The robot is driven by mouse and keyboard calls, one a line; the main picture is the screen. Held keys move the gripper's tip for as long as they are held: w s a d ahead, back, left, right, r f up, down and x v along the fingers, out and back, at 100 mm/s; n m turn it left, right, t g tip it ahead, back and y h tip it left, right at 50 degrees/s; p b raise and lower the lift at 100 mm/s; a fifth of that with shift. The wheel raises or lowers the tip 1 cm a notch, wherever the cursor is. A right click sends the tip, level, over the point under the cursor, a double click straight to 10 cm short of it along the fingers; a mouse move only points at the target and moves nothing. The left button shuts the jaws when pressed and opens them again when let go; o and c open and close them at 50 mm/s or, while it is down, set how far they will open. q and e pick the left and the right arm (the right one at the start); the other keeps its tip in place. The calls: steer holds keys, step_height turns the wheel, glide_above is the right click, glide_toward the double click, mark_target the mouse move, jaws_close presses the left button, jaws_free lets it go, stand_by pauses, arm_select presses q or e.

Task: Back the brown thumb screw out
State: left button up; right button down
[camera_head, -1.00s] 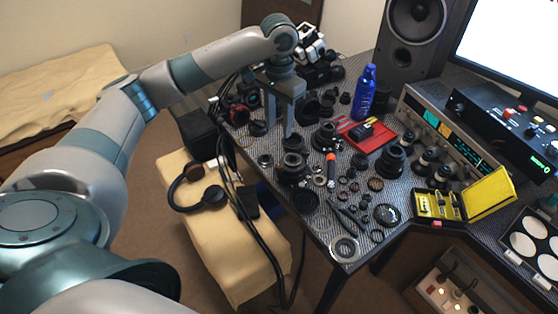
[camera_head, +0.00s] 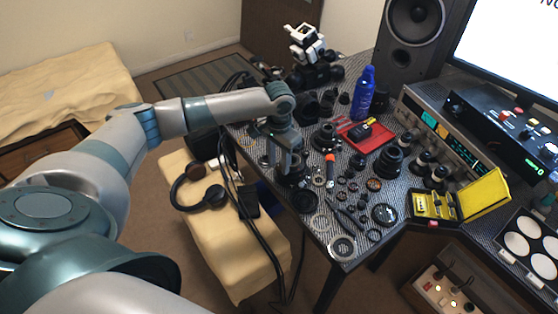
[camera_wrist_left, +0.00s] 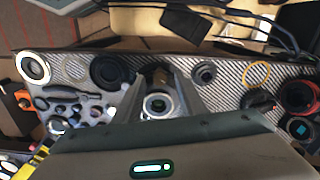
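My left gripper (camera_head: 290,165) points down over the front left of the table, its two fingers apart. In the left wrist view the gripper (camera_wrist_left: 158,84) straddles a lens part with a bright ring (camera_wrist_left: 158,104). A small dark brown piece, which looks like the brown thumb screw (camera_wrist_left: 158,76), shows between the fingertips. I cannot tell whether the fingers touch it. In the head view the gripper hides the screw, and a dark lens body (camera_head: 292,181) shows under the fingers. My right gripper is in neither view.
Dark rings and lens parts crowd the table around the gripper. An orange-tipped tool (camera_head: 330,170) lies just right of it. A red tray (camera_head: 378,140), blue bottle (camera_head: 363,92) and yellow case (camera_head: 436,207) stand further right. A stool (camera_head: 225,240) is beside the table.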

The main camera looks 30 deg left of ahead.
arm_select(q)
steer(key=shift+f, duration=0.3)
steer(key=shift+c, duration=0.6)
jaws_close()
steer(key=shift+r+n+p, duration=0.25)
steer(key=shift+n+p, duration=0.05)
steer(key=shift+p, duration=0.55)
steer(key=shift+f+n+p, duration=0.15)
steer(key=shift+n+p, duration=0.35)
